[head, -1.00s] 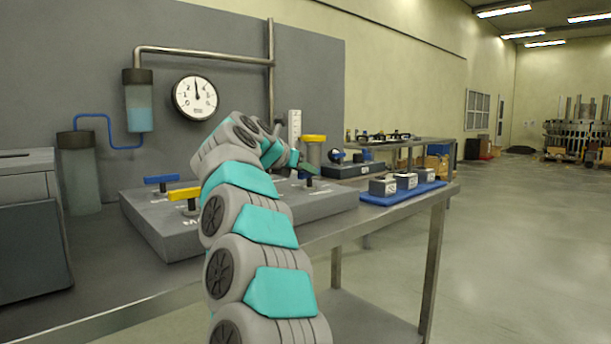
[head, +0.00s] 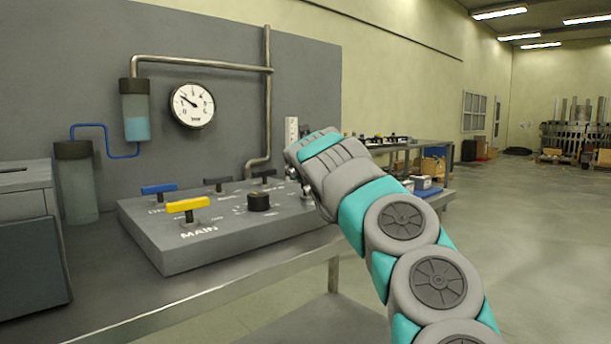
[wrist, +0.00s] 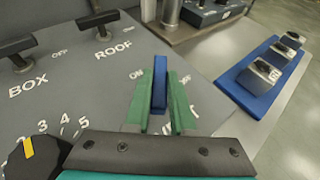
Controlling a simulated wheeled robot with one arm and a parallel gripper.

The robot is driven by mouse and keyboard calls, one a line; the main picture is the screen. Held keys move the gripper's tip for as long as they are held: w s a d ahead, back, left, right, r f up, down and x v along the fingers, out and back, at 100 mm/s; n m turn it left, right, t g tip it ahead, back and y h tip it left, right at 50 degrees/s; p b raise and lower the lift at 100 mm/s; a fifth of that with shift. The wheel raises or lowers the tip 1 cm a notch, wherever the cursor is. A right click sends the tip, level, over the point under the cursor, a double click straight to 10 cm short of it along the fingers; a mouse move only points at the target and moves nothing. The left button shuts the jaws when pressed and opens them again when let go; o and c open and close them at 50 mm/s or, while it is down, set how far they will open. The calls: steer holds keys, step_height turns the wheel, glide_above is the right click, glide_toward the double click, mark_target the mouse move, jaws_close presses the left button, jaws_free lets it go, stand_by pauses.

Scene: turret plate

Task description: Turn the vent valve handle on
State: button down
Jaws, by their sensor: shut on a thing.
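In the wrist view, my gripper (wrist: 158,77) has its two green fingers shut on a blue bar handle (wrist: 160,88). The handle runs up and down in that picture. An "ON" label lies to its left, and a valve label ending in "NT" is partly hidden under my fingers. In the head view, my arm reaches to the right end of the grey valve panel (head: 180,258); it hides this handle and my fingertips.
Black BOX (wrist: 17,52) and ROOF (wrist: 99,22) handles and a numbered black knob (wrist: 38,153) are left of my gripper. A blue tray (wrist: 249,82) with small blocks lies right. A yellow MAIN handle (head: 187,205), blue handle (head: 158,189) and gauge (head: 193,106) are further left.

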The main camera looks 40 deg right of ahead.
steer(key=shift+s+d+n+t+y, duration=0.1)
steer(key=shift+n+t+y, duration=0.45)
steer(key=shift+n+y, duration=0.45)
steer(key=shift+d+n+t+y, duration=0.1)
steer(key=shift+n+t+y, duration=0.45)
steer(key=shift+n+y, duration=0.45)
steer(key=shift+d+r+n+t+y, duration=0.1)
steer(key=shift+d+n+t+y, duration=0.05)
steer(key=shift+n+y, duration=0.8)
steer(key=shift+d+n+t+y, duration=0.1)
steer(key=shift+n+t+y, duration=0.05)
steer(key=shift+n+y, duration=0.75)
steer(key=shift+d+n+y, duration=0.1)
steer(key=shift+n+y, duration=0.15)
steer(key=shift+y, duration=0.4)
steer(key=c, duration=0.8)
jaws_free()
steer(key=shift+o, duration=0.2)
steer(key=shift+s, duration=0.1)
steer(key=shift+v, duration=3.85)
